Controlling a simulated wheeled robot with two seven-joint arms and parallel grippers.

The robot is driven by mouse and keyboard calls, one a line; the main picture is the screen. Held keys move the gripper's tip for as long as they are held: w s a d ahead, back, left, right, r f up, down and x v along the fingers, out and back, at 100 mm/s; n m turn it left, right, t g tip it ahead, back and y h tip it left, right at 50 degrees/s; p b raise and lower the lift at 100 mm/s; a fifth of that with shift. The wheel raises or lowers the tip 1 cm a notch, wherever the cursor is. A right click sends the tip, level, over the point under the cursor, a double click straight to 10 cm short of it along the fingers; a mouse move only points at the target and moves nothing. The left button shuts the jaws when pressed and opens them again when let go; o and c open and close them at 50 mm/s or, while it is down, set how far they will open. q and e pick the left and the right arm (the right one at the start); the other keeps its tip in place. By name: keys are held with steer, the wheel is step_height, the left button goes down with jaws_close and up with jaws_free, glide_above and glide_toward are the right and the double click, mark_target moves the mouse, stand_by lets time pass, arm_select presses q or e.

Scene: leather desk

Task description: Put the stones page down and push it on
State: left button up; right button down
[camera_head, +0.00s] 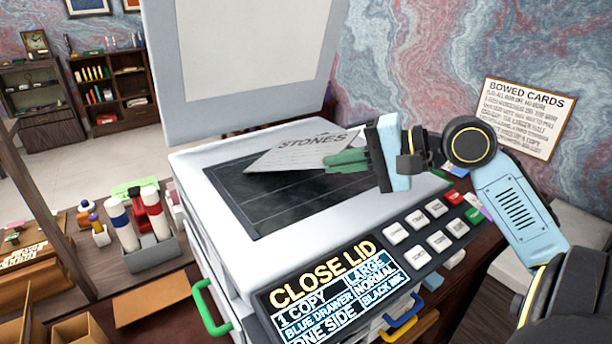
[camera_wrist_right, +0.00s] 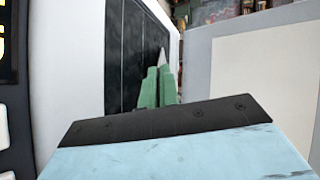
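The stones page (camera_head: 295,152) is a pale sheet marked STONES, over the far part of the copier's dark glass (camera_head: 262,205). It looks tilted; whether its lower edge touches the glass I cannot tell. My right gripper (camera_head: 345,161) has green fingers closed together at the page's right edge, and they appear to pinch it. In the right wrist view the fingers (camera_wrist_right: 158,86) point over the glass, with a thin pale sliver of the page (camera_wrist_right: 162,58) at their tips. The copier lid (camera_head: 245,55) stands open. My left gripper is not in view.
The copier's display (camera_head: 335,290) reads CLOSE LID, 1 COPY, LARGE, BLUE DRAWER, NORMAL, ONE SIDE, BLACK INK. Keys (camera_head: 435,240) lie beside it. A green drawer handle (camera_head: 212,308) sticks out at the front left. A grey caddy (camera_head: 145,250) with bottles stands left of the copier.

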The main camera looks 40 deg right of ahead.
steer(key=shift+f, duration=0.1)
steer(key=c, duration=1.8)
jaws_free()
steer(key=shift+p+v, duration=2.4)
steer(key=shift+v, duration=1.6)
